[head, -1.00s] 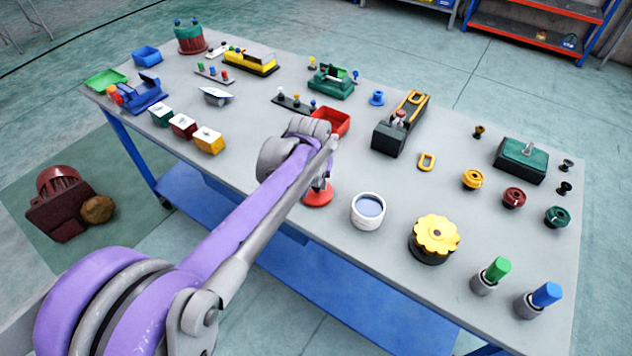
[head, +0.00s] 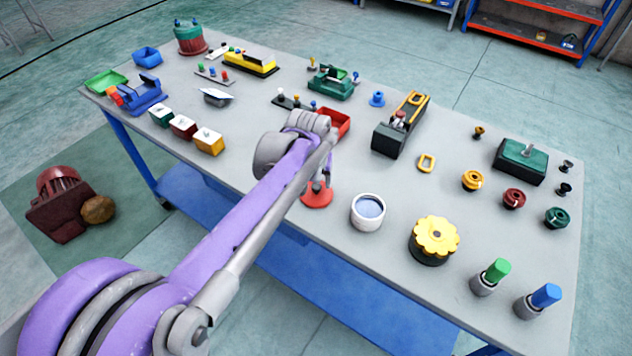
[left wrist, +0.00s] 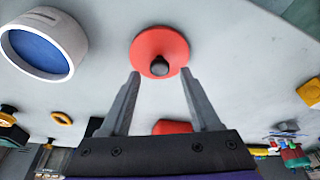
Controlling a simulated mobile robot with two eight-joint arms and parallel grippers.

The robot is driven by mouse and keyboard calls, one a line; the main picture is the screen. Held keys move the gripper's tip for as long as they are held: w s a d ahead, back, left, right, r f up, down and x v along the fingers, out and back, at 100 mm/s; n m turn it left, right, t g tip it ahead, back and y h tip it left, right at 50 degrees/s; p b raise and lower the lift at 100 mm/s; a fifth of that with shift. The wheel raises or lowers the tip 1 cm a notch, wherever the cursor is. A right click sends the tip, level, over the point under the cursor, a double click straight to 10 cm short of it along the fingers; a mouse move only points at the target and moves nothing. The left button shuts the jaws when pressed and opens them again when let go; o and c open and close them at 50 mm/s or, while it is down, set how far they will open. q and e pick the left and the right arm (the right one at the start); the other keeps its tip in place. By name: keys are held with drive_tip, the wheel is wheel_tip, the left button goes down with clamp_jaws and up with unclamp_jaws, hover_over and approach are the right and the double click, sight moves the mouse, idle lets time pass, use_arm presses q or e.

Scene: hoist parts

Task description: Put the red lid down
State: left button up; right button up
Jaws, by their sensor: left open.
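The red lid (head: 317,197) is a round disc with a dark knob. It lies on the grey table near the front edge, left of the white round container. In the left wrist view the lid (left wrist: 172,47) shows beyond the fingertips, its dark knob towards the gripper. My left gripper (left wrist: 160,75) is open, with its two grey fingers spread and nothing between them. In the head view the left gripper (head: 322,180) is just above the lid, partly hidden by my arm. The right gripper is not in view.
A white container with a blue inside (head: 368,211) stands right of the lid. A black pot with a yellow scalloped top (head: 435,239) is further right. A red bin (head: 335,122) is behind my wrist. Bare table (head: 395,180) lies behind the white container.

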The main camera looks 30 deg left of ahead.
use_arm(q)
drive_tip(key=v, duration=1)
drive_tip(key=s+d+f+m+t, duration=0.1)
drive_tip(key=s+d+f, duration=0.3)
drive_tip(key=s+f, duration=0.3)
drive_tip(key=s+d+f+m+t+h, duration=0.1)
drive_tip(key=s+d+f, duration=0.4)
drive_tip(key=s, duration=0.6)
wheel_tip(320, 180, down, 2)
drive_tip(key=shift+s+f+m+p, duration=0.2)
drive_tip(key=shift+s+m+p, duration=0.15)
drive_tip(key=shift+m, duration=0.45)
drive_tip(key=shift+d, duration=0.1)
drive_tip(key=r+p, duration=0.1)
drive_tip(key=r, duration=0.1)
drive_tip(key=w+r+p, duration=0.1)
drive_tip(key=r+p, duration=0.1)
drive_tip(key=shift+r+p, duration=0.1)
drive_tip(key=shift+p, duration=0.2)
drive_tip(key=shift+w, duration=0.15)
